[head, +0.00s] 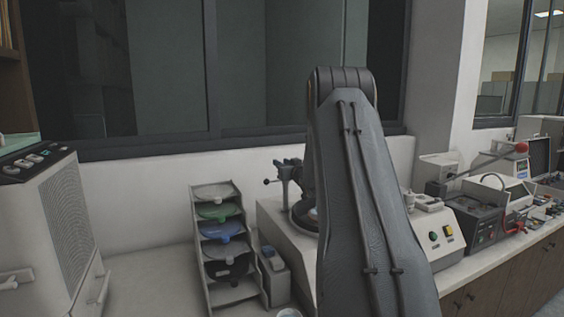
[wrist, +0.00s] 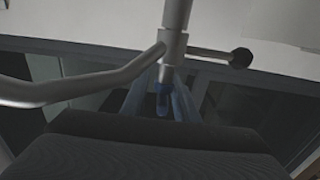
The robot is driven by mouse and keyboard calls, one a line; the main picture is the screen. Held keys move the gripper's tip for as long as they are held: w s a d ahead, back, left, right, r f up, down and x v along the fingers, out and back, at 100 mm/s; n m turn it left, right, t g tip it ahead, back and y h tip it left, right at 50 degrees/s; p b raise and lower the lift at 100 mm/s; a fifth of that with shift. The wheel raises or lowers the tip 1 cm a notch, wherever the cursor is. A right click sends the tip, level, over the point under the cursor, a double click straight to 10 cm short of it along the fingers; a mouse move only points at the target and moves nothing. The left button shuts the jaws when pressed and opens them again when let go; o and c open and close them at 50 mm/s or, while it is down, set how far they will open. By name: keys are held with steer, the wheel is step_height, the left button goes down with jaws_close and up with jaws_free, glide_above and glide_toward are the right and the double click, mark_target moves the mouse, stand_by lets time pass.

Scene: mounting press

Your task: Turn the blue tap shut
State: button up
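The blue tap (wrist: 162,100) shows in the wrist view as a small blue piece at the end of an upright metal pipe. My gripper (wrist: 163,88) reaches in from below, with one bluish finger on each side of the pipe and tap. Gaps show between the fingers and the blue piece, so it looks open; I cannot tell whether either finger touches. A metal fixture with a dark blue top (head: 287,166) shows just left of my arm; I cannot tell whether that blue is the tap.
In the wrist view a side lever with a black knob (wrist: 241,57) and a bent metal pipe (wrist: 75,91) flank the fingers closely. In the head view a rack of coloured discs (head: 222,240) stands left of the fixture. Bench machines (head: 440,235) stand to the right.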

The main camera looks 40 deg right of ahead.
steer(key=shift+w, duration=0.25)
jaws_close()
steer(key=shift+f, duration=0.1)
